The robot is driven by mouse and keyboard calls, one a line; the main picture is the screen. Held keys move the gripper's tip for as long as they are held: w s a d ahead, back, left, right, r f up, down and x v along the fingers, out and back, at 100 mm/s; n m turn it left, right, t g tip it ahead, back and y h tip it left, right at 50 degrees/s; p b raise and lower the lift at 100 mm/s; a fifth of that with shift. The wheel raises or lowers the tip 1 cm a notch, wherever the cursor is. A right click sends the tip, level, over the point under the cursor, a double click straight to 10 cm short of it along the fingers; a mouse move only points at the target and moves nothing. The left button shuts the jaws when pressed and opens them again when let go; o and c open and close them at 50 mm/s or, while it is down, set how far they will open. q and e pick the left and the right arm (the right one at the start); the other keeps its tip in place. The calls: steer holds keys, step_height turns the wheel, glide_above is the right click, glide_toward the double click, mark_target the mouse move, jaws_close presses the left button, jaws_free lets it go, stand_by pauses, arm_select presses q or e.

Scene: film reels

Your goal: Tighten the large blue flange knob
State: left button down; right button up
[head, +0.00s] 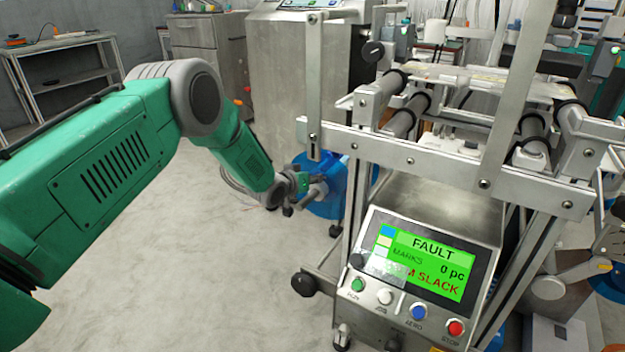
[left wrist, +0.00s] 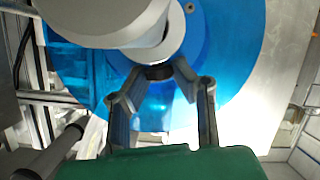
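The large blue flange (head: 332,188) is upright, low between the grey cabinet and the machine frame. In the left wrist view, its blue disc (left wrist: 225,40) fills the upper middle, with a thick pale grey hub (left wrist: 125,22) in front. A small dark knob (left wrist: 159,72) shows below the hub's end. My left gripper (head: 308,188) is at the flange's near face. In the left wrist view, its two fingertips (left wrist: 160,76) stand apart, one on each side of the dark knob. I cannot tell whether they touch it. My right gripper is not clearly visible.
The machine's control panel (head: 420,262) reads FAULT and SLACK in front of the flange's right side. A metal frame bar (head: 410,160) and rollers stand above and right. A grey cabinet (head: 295,80) is behind. The floor (head: 200,290) at left is clear.

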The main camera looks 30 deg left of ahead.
arm_select(q)
steer(key=shift+a, duration=0.1)
steer(key=shift+a+m+h, duration=0.1)
steer(key=shift+m+h, duration=1.2)
steer(key=shift+h, duration=0.3)
steer(key=c, duration=1.3)
jaws_free()
steer(key=v, duration=1.1)
steer(key=shift+s+a, duration=0.3)
steer(key=shift+s, duration=0.1)
